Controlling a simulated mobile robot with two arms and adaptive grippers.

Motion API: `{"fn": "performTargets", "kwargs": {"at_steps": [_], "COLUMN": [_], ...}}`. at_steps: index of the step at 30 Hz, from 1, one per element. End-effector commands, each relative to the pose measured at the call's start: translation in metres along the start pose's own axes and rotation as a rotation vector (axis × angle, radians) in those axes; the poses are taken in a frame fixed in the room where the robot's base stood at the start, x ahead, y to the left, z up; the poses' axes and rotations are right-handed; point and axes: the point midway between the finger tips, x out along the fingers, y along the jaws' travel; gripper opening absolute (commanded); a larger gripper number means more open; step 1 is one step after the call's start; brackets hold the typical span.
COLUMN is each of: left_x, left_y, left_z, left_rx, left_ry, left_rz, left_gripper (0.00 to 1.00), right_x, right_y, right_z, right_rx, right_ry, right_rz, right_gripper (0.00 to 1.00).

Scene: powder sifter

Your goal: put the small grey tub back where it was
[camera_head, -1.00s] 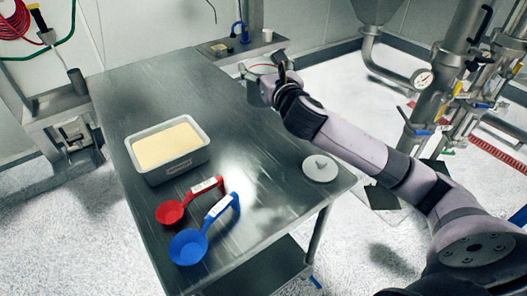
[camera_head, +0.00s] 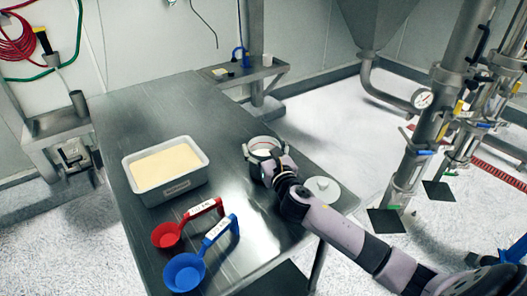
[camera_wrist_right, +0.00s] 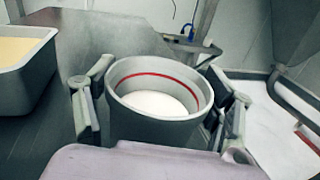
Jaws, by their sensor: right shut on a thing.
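The small grey tub (camera_head: 264,141) is round, with a red ring inside its wall and white contents. It is upright over the right part of the steel table (camera_head: 135,103). My right gripper (camera_head: 262,154) is shut around its sides. In the right wrist view the tub (camera_wrist_right: 155,134) stands between the two fingers of the gripper (camera_wrist_right: 160,110). I cannot tell whether its base touches the table. A round light-grey lid (camera_head: 323,189) with a knob lies near the table's right corner, partly beside my arm. My left gripper is not in view.
A grey tray (camera_head: 170,188) of pale yellow powder sits at the table's left. A red scoop (camera_head: 166,234) and a blue scoop (camera_head: 184,272) lie in front of it. A small side shelf (camera_head: 262,72) is behind. The table's far middle is clear.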

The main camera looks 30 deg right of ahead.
Motion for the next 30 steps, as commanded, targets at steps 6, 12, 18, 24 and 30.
{"fn": "performTargets", "kwargs": {"at_steps": [6,12,18,24,30], "left_x": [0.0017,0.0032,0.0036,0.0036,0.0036], "left_y": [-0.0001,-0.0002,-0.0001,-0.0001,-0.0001], "left_z": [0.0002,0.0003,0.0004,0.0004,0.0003], "left_rx": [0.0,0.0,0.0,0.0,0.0], "left_ry": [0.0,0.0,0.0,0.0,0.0], "left_rz": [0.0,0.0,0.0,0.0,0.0], "left_gripper": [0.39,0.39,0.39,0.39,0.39], "right_x": [0.0002,0.0002,0.0,0.0,0.0], "right_y": [-0.0005,-0.0004,-0.0005,-0.0005,-0.0005], "right_z": [-0.0062,-0.0083,-0.0106,-0.0105,-0.0104], "right_rx": [0.0,0.0,0.0,0.0,0.0], "right_ry": [-0.004,-0.003,-0.001,-0.001,-0.001], "right_rz": [0.001,0.001,0.0,0.0,0.0], "right_gripper": [0.19,0.19,0.85,0.96,0.96]}}
